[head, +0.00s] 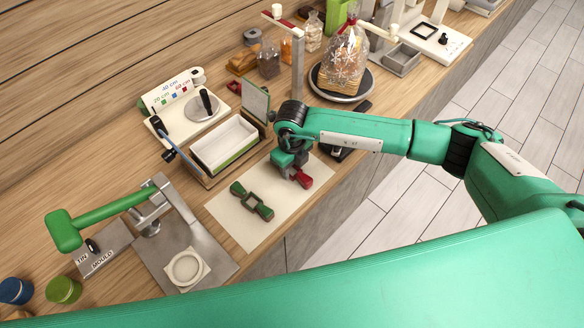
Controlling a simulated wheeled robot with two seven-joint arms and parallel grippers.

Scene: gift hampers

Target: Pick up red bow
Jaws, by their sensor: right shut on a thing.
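The red bow (304,180) is at the right part of a white sheet (240,226) on the wooden counter. My right gripper (294,172) comes down over it from above and is shut on it. The gripper hides part of the bow. I cannot tell whether the bow still touches the sheet. A green bow (264,211) lies on the sheet to the left, apart from the gripper. My left gripper is not in view.
An open box (224,144) in a wooden tray stands just behind the sheet. A press with a green handle (115,212) stands at left. A wrapped hamper (345,60) sits on a round stand at the back. The counter edge is close to the right of the sheet.

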